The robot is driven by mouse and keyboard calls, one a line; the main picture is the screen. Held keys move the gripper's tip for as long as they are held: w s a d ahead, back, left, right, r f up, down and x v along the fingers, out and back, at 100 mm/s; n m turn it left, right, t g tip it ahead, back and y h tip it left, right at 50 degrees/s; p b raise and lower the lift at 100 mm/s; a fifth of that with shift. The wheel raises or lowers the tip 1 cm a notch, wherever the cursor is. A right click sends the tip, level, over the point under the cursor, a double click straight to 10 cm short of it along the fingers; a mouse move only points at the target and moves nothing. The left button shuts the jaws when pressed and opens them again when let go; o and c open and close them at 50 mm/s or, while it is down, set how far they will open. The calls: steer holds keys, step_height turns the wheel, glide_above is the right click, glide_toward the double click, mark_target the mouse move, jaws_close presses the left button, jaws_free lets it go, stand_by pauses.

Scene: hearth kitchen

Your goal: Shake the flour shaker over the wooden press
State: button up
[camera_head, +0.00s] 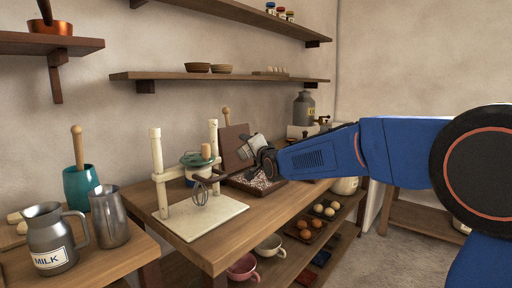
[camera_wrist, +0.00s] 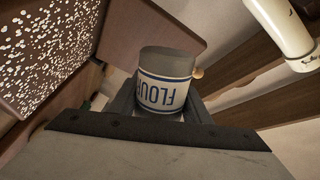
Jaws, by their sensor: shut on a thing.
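The flour shaker (camera_wrist: 165,92) is a white can with blue bands, a "FLOUR" label and a grey end. My gripper (camera_wrist: 158,108) is shut on it; its lettering looks upside down in the wrist view. In the head view the shaker (camera_head: 246,149) is tilted above the wooden press, held by my gripper (camera_head: 265,160). The wooden press (camera_head: 235,148) has a dark raised board at the back and a low base with white specks on it. A white-speckled face of the press (camera_wrist: 48,45) fills the left of the wrist view. Part of the base is hidden by my gripper.
A milk jug (camera_head: 50,240) and metal cup (camera_head: 110,215) stand front left. Eggs (camera_head: 305,233) are on the shelf below.

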steer(key=n, duration=0.4)
steer(key=a+r+n, duration=0.1)
steer(key=n, duration=0.3)
steer(key=r+n, duration=0.1)
steer(key=n, duration=0.3)
steer(key=shift+s+a, duration=0.15)
steer(key=shift+s, duration=0.2)
steer(key=shift+f, duration=0.1)
stand_by(0.4)
